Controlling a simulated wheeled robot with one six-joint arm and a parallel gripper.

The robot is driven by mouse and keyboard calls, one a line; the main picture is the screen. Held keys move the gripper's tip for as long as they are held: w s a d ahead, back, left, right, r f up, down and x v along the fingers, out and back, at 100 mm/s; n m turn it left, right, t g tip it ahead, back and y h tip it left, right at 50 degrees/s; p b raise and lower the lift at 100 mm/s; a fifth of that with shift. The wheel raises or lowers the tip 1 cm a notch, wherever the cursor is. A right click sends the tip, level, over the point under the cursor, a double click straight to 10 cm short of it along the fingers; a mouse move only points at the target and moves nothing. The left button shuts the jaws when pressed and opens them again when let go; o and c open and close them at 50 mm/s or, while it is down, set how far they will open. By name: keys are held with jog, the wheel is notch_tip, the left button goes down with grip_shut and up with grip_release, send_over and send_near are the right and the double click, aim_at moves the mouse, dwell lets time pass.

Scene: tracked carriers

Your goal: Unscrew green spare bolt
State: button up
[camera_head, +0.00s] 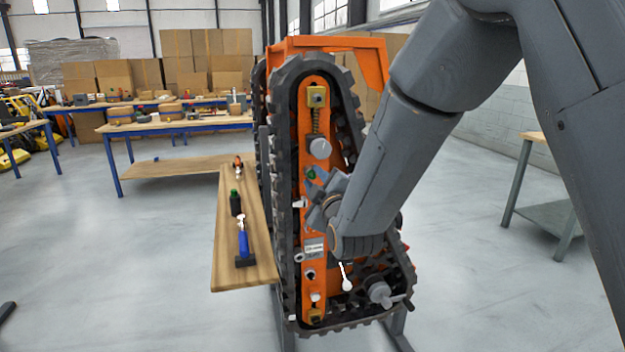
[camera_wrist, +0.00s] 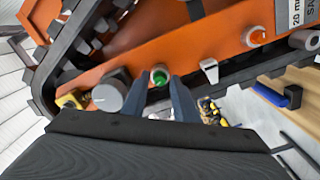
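The green bolt (camera_head: 311,173) sits in the orange side plate (camera_head: 314,205) of the upright tracked carrier, partly behind my wrist in the head view. In the wrist view the green bolt (camera_wrist: 159,76) shows its round face, with a pale rim around it. My gripper (camera_wrist: 160,84) points at the plate with its two dark fingers apart, one on each side of the bolt. The bolt appears between the fingertips, and I cannot tell whether they touch it. In the head view my gripper (camera_head: 315,195) is mostly hidden by my own wrist.
A grey round knob (camera_wrist: 108,97) is left of the bolt, and a pale lever (camera_wrist: 209,70) and an orange-red fitting (camera_wrist: 254,36) are right of it. A black track (camera_head: 283,150) rings the plate.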

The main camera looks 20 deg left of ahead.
jog(key=m+b, duration=0.1)
jog(key=m, duration=0.4)
jog(key=shift+f+b, duration=0.1)
jog(key=shift+b, duration=0.3)
jog(key=m+b, duration=0.1)
jog(key=m, duration=0.5)
jog(key=shift+b, duration=0.4)
jog(key=shift+c, duration=0.3)
grip_shut()
jog(key=n, duration=0.7)
jog(key=shift+p, duration=0.35)
jog(key=shift+n, duration=1.5)
